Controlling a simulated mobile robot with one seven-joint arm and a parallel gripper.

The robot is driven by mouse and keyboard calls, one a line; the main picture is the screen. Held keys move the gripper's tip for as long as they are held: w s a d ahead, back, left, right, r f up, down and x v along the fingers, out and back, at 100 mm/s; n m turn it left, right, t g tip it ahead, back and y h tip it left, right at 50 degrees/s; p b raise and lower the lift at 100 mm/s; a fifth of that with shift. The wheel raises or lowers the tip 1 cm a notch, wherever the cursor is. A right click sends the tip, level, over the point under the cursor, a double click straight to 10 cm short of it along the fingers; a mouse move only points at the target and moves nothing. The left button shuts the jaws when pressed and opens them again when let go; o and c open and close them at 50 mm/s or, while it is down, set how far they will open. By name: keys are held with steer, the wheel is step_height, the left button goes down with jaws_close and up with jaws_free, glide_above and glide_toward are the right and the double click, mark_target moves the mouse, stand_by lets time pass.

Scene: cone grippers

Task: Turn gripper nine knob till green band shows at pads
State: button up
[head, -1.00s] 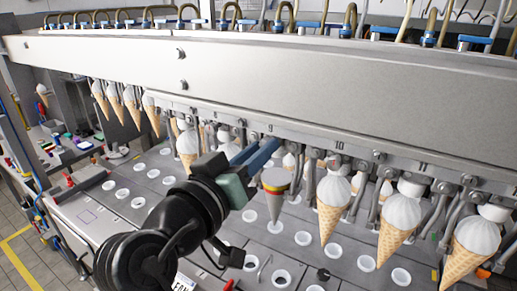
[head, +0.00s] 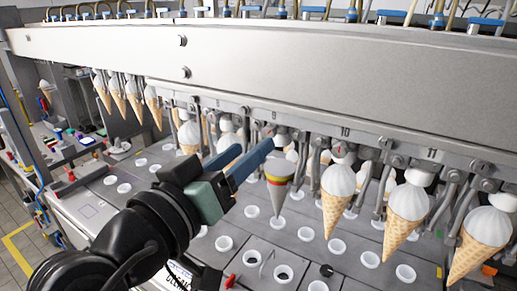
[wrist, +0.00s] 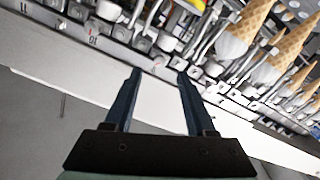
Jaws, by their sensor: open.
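The grey test cone (head: 279,193) hangs point down below station nine, with yellow and red bands near its top; I cannot make out a green band at the pads.
Ice cream cones hang on both sides, the nearest at station ten (head: 338,200). A long steel beam (head: 300,75) runs above the stations. Below is a grey plate (head: 300,255) with rows of white-rimmed holes. Metal gripper rods crowd the space under the rail.

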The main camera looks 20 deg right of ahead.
steer(key=b+v, duration=0.2)
steer(key=v, duration=0.6)
steer(key=shift+w+r, duration=0.1)
steer(key=shift+w, duration=0.05)
steer(key=w+a+r+n+t+y, duration=0.3)
steer(key=w+r+n+t+y, duration=0.1)
steer(key=r+t+y, duration=0.4)
steer(key=s+a+r+n+t+y, duration=0.1)
steer(key=s+a+r+t+y, duration=0.1)
steer(key=s+r+t+y, duration=0.4)
step_height(320, 180, up, 5)
steer(key=shift+s+a+n+t, duration=0.3)
steer(key=shift+s+a+t, duration=0.05)
steer(key=shift+s+t, duration=0.7)
